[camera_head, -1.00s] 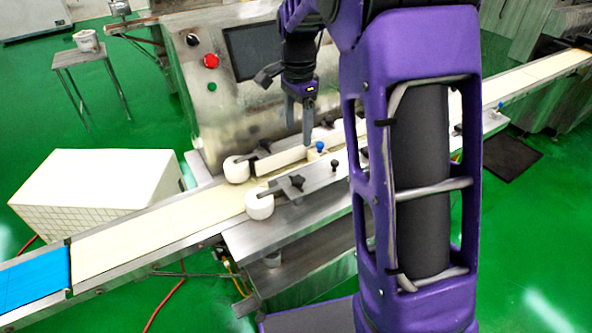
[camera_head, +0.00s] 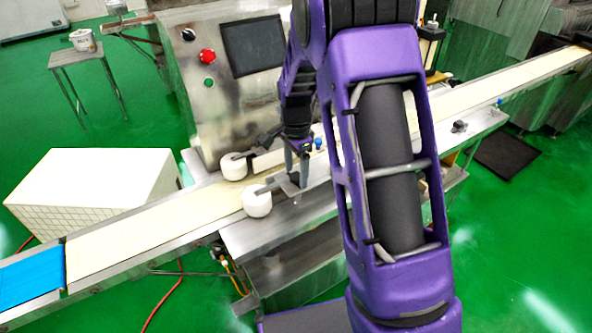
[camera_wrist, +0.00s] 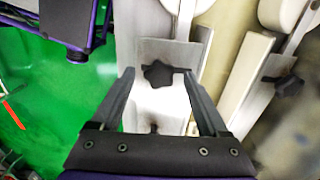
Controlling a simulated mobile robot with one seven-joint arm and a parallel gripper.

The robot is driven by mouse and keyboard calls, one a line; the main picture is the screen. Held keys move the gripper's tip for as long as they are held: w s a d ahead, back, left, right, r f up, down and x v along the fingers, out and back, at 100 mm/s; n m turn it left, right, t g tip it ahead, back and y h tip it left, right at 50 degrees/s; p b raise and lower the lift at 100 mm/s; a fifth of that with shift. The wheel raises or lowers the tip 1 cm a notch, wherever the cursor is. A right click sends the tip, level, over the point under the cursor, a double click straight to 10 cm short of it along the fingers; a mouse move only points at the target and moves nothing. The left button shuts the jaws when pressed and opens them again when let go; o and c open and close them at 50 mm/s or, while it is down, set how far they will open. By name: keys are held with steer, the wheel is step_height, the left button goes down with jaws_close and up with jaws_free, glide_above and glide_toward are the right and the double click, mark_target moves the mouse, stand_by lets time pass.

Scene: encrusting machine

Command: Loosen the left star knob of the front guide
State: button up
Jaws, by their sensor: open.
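The front guide's dark star knob (camera_wrist: 158,74) sits on a metal bracket in the wrist view, lined up between my fingertips. My gripper (camera_head: 296,172) is open and empty over the front guide in the head view, its fingers pointing down at the knob area. In the head view the knob is largely hidden by the fingers. I cannot tell whether the fingertips reach down around the knob or stop just above it. The front guide ends in a white roller (camera_head: 257,204) on the belt's near side.
A second dark star knob (camera_wrist: 287,88) sits on the rear guide, right of my fingers in the wrist view. The rear guide's white roller (camera_head: 233,166) and a blue knob (camera_head: 319,144) are close by. The pale conveyor belt (camera_head: 135,232) runs past the machine panel.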

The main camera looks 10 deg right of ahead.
jaws_close()
stand_by(0.3)
steer(key=n, duration=0.5)
steer(key=shift+n, duration=0.4)
steer(key=n, duration=0.6)
steer(key=n+p, duration=0.1)
steer(key=n, duration=0.4)
steer(key=shift+r+n, duration=0.1)
steer(key=shift+n, duration=0.2)
steer(key=n+p, duration=0.1)
steer(key=n, duration=0.5)
